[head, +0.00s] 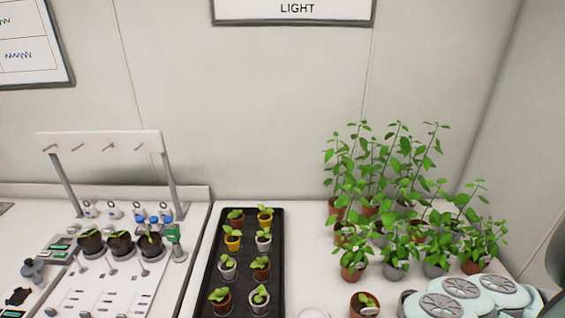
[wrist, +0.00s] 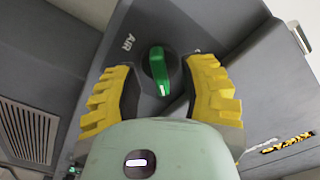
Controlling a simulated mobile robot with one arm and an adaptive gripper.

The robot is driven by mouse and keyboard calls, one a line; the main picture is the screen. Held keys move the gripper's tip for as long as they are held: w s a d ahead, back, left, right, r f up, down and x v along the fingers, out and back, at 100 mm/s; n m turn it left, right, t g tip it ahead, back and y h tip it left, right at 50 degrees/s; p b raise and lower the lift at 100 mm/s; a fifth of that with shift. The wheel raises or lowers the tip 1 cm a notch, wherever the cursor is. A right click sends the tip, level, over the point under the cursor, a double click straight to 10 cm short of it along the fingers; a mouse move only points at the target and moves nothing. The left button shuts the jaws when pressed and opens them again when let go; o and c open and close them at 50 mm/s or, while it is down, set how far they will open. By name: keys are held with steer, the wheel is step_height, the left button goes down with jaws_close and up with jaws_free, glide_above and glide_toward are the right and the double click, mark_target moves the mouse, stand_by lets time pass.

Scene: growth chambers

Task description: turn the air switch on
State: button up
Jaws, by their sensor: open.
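In the wrist view the air switch (wrist: 157,72) is a green rotary knob on a dark round base, set in a grey panel. The word AIR is printed on the panel beside it. The knob lies nearly along the picture's vertical, with a pale mark at its lower end. My gripper (wrist: 163,68) is open, with one yellow ribbed finger to the left of the knob and one to the right. Gaps show between the fingers and the knob, and I see no contact. The head view shows neither the switch nor my gripper.
In the wrist view a vent grille (wrist: 28,130) is at left and a black-and-yellow strip (wrist: 286,144) at right. In the head view, a black tray (head: 213,285) of seedlings, tall potted plants (head: 385,170) and a white rack (head: 98,142) stand on a white bench.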

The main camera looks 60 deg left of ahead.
step_height(320, 180, up, 10)
stand_by(0.7)
steer(key=shift+a, duration=0.1)
